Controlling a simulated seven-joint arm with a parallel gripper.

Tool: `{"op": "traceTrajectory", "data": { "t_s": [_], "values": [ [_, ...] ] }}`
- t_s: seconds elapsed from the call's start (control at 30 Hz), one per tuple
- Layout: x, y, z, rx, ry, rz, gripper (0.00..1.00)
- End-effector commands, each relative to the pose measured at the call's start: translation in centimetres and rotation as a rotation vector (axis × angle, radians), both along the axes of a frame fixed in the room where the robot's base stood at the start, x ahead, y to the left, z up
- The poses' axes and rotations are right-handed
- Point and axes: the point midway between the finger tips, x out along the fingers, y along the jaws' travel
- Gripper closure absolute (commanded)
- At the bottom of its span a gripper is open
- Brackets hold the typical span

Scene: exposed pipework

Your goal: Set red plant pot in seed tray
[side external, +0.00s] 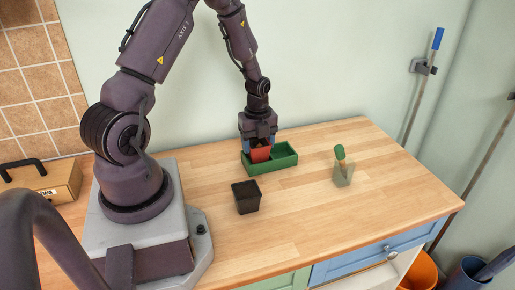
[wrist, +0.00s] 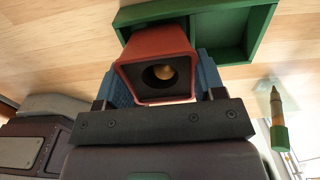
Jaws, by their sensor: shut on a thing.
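The red plant pot (side external: 261,154) is between the fingers of my gripper (side external: 259,141), which is shut on it. In the wrist view the red pot (wrist: 157,62) shows between the blue fingers, with its dark opening toward the camera and a brownish round spot inside. The green seed tray (side external: 286,163) lies on the worktop and has a divider between compartments. The pot is at the tray's left part and overlaps it in both views; the tray also shows behind it in the wrist view (wrist: 262,30). I cannot tell whether the pot touches the tray floor.
A black pot (side external: 246,197) stands in front of the tray. A brown case (side external: 42,182) is at far left. The worktop's right front is clear.

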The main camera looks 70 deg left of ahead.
Motion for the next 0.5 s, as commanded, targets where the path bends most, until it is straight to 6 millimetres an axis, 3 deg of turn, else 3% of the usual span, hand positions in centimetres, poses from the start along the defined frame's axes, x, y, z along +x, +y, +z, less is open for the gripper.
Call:
{"op": "traceTrajectory", "data": {
  "t_s": [0.13, 0.5],
  "values": [
    [-0.1, 0.0, -1.8, 0.000, 0.002, 0.000, 0.64],
    [-0.1, 0.0, -2.2, 0.000, 0.001, 0.000, 0.64]
  ]
}}
